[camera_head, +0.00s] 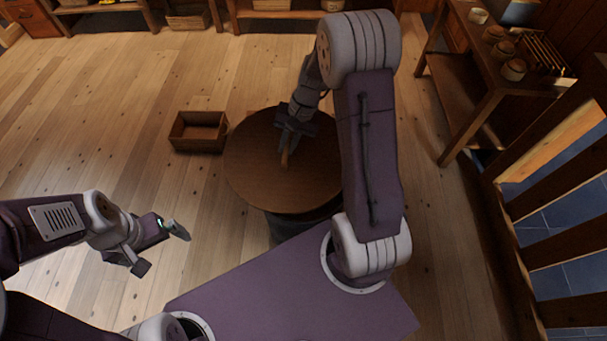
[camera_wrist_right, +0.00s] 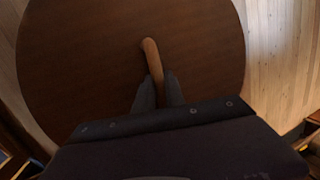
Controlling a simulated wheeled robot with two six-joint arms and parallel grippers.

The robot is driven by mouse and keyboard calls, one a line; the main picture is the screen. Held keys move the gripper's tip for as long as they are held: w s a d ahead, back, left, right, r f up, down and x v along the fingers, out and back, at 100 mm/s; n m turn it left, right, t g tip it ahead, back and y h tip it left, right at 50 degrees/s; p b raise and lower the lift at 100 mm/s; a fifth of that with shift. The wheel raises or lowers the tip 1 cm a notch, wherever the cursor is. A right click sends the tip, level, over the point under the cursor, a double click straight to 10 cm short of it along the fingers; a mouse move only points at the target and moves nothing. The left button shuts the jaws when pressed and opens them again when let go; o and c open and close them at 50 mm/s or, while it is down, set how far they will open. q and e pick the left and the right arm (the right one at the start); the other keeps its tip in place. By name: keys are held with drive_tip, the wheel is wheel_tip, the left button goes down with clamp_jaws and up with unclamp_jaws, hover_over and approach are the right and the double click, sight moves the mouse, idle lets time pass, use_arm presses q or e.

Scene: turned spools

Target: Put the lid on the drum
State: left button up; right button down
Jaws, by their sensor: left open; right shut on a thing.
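The lid (camera_head: 255,170) is a round, dark brown wooden disc with a small light wooden handle (camera_head: 285,160). My right gripper (camera_head: 288,148) comes down over it and is shut on the handle. The right wrist view shows the handle (camera_wrist_right: 152,62) between the two fingers (camera_wrist_right: 158,88), with the lid (camera_wrist_right: 80,60) filling most of the picture. The dark drum (camera_head: 290,226) shows below the lid's front edge and is mostly hidden. I cannot tell whether the lid touches the drum. My left gripper (camera_head: 160,249) is open and empty, left of the drum.
An open wooden box (camera_head: 199,132) stands on the floor just left of the lid. A wooden bench (camera_head: 490,70) with several pots is at the right, and a slatted wooden railing (camera_head: 550,180) is nearer. The plank floor at the left is clear.

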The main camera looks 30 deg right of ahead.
use_arm(q)
wheel_tip(320, 180, down, 17)
drive_tip(key=b, duration=1.4)
drive_tip(key=shift+w, duration=0.15)
use_arm(e)
drive_tip(key=w+d+f+m+t, duration=0.1)
drive_tip(key=d+f+m, duration=0.1)
drive_tip(key=f, duration=0.5)
drive_tip(key=w+d+f+m+h, duration=0.1)
drive_tip(key=w+d+f+m, duration=0.1)
drive_tip(key=f+m, duration=0.3)
drive_tip(key=w+d+f+m+t+h, duration=0.1)
drive_tip(key=w+d+f+m, duration=0.1)
drive_tip(key=f, duration=0.9)
drive_tip(key=shift+w+d+m+t, duration=0.3)
drive_tip(key=shift+d+m, duration=0.5)
drive_tip(key=shift+m, duration=0.2)
use_arm(q)
drive_tip(key=shift+a+f, duration=0.1)
drive_tip(key=shift+f, duration=0.05)
use_arm(e)
drive_tip(key=shift+s+f, duration=0.1)
drive_tip(key=shift+f, duration=0.1)
use_arm(q)
drive_tip(key=shift+f+b, duration=2.4)
use_arm(e)
drive_tip(key=shift+f, duration=2.5)
